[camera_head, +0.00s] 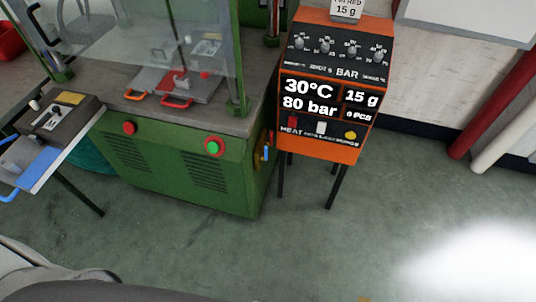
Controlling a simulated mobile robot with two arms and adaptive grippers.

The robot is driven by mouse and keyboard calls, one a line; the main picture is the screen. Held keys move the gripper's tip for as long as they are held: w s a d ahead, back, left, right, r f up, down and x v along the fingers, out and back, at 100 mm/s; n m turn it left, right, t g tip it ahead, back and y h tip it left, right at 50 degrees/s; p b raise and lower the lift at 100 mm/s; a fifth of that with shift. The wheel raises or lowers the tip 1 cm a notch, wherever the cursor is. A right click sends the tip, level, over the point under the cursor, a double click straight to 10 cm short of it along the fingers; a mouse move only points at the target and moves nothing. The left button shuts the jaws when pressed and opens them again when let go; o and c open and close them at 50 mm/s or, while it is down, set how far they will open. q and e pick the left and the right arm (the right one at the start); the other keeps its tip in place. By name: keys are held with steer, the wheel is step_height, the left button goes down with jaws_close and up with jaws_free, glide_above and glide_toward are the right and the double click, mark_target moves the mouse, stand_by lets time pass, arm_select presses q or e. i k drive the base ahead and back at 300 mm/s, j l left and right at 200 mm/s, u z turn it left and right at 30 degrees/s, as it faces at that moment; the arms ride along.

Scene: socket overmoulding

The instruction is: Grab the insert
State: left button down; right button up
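I cannot pick out the insert for sure. A small side stand (30,172) at the left edge carries a dark block-shaped fixture (68,128) with a metal face, a yellow patch and small pale parts on it. One of these pale parts (35,104) stands up at its left end; it is too small to tell what it is. Neither of my grippers shows in this view.
A green moulding machine (185,175) with a clear guard stands behind, with red and orange handles (176,102) on its bed. An orange control panel (318,150) on black legs stands right of it. Red and white pipes run along the right wall. The floor in front is clear.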

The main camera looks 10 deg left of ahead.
mark_target(49, 118)
steer(key=u, duration=1.95)
